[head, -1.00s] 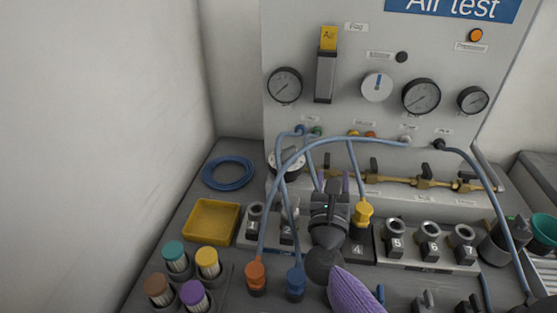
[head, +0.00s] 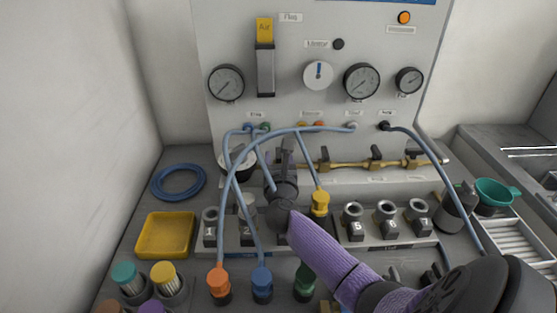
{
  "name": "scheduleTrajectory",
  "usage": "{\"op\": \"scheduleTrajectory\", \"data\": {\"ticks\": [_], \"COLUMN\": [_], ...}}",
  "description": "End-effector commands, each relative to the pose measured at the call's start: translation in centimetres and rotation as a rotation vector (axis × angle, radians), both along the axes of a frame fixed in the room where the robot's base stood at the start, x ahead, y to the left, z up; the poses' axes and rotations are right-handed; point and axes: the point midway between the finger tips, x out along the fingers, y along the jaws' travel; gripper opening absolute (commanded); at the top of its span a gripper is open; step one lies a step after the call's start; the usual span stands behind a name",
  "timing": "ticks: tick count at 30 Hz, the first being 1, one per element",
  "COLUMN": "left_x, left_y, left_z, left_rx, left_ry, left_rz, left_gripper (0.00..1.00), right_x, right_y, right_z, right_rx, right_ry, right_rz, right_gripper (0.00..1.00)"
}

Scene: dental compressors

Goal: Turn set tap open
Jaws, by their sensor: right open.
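A brass rail (head: 350,163) with several black-handled taps runs along the foot of the grey test panel (head: 300,100). Tap handles show at the middle (head: 323,154) and right (head: 376,152) of the rail, all too small to read by label. My right gripper (head: 285,155) reaches in from the lower right on a purple arm. It is open at the left end of the rail, over the numbered socket block. Its fingers and wrist hide what lies there, and whether they touch a tap cannot be told. My left gripper is out of view.
Blue hoses (head: 235,180) arch around my right gripper. A yellow plug (head: 319,202) stands just right of it. A yellow tray (head: 166,235), a coiled blue hose (head: 178,182) and coloured capped containers lie at left. A green funnel (head: 497,192) stands at right.

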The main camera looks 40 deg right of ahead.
Motion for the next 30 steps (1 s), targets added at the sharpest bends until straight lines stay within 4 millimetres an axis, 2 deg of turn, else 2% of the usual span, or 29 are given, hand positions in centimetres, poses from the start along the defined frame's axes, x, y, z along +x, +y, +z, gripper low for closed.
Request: {"op": "scheduleTrajectory", "data": {"ticks": [1,2,9,16,23,30], "left_x": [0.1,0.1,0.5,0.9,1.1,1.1], "left_y": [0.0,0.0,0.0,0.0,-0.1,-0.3], "left_z": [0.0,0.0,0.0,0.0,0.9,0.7], "left_rx": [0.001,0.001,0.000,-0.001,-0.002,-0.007], "left_ry": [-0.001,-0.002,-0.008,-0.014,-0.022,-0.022], "left_rz": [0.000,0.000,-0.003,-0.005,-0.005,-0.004], "left_gripper": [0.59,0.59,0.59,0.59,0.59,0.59], "right_x": [0.0,0.0,0.0,0.0,-0.2,-0.2], "right_y": [0.0,0.0,0.0,0.0,-0.1,-0.1], "right_z": [0.0,0.0,0.0,0.0,0.1,-0.1], "right_rx": [0.000,0.000,-0.001,-0.001,0.000,0.001], "right_ry": [0.000,0.000,0.001,0.001,0.001,0.001], "right_rz": [0.000,0.000,0.000,0.003,0.126,0.134], "right_gripper": [0.56,0.52,0.01,0.00,0.00,0.00]}}
